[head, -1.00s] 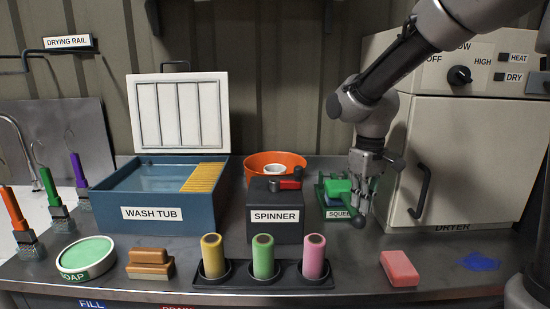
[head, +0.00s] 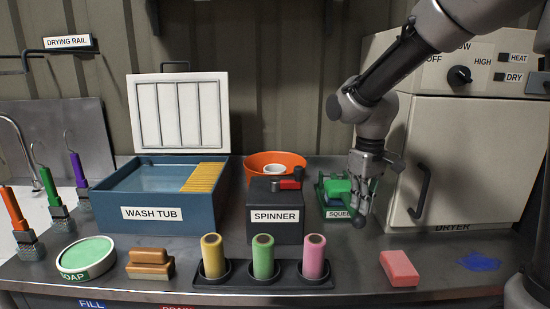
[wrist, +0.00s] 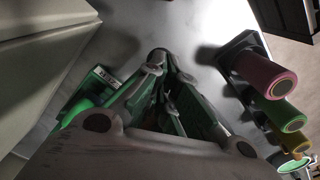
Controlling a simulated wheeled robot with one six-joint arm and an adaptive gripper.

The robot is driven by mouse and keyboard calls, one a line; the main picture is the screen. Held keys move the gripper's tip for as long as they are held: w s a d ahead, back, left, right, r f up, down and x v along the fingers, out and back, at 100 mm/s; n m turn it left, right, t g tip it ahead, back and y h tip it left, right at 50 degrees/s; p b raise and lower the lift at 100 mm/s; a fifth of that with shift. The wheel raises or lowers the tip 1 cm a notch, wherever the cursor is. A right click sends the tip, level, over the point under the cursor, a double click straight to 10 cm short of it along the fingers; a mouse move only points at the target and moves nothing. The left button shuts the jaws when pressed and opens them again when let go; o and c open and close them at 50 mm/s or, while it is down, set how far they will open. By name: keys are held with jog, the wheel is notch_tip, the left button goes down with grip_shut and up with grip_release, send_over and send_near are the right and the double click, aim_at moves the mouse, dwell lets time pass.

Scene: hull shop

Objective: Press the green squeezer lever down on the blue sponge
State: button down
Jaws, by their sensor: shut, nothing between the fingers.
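The green squeezer lever (head: 336,188) is on the small green squeezer on the counter, between the spinner and the dryer. In the head view my gripper (head: 361,212) is shut and empty, pointing down at the squeezer's right front side and partly covering it. I cannot tell whether it touches the lever. In the wrist view my gripper (wrist: 160,62) has its fingers together, with the green squeezer (wrist: 95,90) to its left. The blue sponge is mostly hidden by the lever and squeezer, so I cannot tell whether it is pressed.
The dryer (head: 455,155) stands close on the right of my gripper. The spinner (head: 275,225) and orange bowl (head: 262,160) are to the left. A rack with colored rollers (head: 263,275) and a pink block (head: 399,268) lie in front. Counter between them is clear.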

jog(key=shift+f, duration=1.05)
jog(key=shift+s+f, duration=0.1)
jog(key=shift+f, duration=0.1)
dwell(1.6)
jog(key=shift+r, duration=4.1)
jog(key=shift+f, duration=0.25)
jog(key=s+d+r+m+t, duration=0.1)
jog(key=s+d+m+t, duration=0.1)
jog(key=s+d, duration=0.5)
jog(key=s+d+r+m+t, duration=0.2)
jog(key=s+d+m, duration=0.2)
jog(key=s+d, duration=0.4)
jog(key=s, duration=0.3)
jog(key=shift+s+r, duration=0.3)
jog(key=shift+s, duration=0.1)
